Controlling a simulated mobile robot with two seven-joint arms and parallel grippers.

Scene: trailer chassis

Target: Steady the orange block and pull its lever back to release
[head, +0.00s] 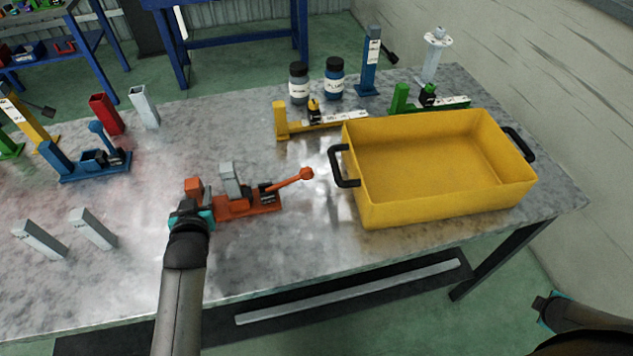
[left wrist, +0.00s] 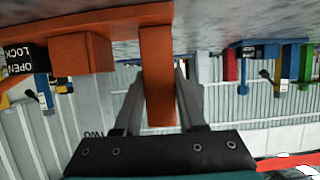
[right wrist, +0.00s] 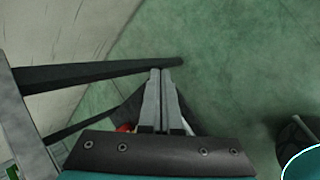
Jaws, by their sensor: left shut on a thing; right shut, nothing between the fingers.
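The orange block (head: 232,208) stands on the grey table near its front edge. Its orange lever (head: 288,182), with a round knob, points right and slightly up. My left gripper (head: 192,212) is shut on the upright orange post at the block's left end. In the left wrist view the fingers (left wrist: 160,95) lie on both sides of that orange post (left wrist: 158,75). My right gripper (right wrist: 162,75) is shut and empty, off the table at the right; part of it shows in the head view (head: 548,305).
A yellow bin (head: 440,190) with black handles stands right of the lever, a short gap from its knob. Yellow (head: 281,120), green (head: 400,98) and blue (head: 58,160) fixtures stand around. Grey posts (head: 93,230) stand at left. The table front is clear.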

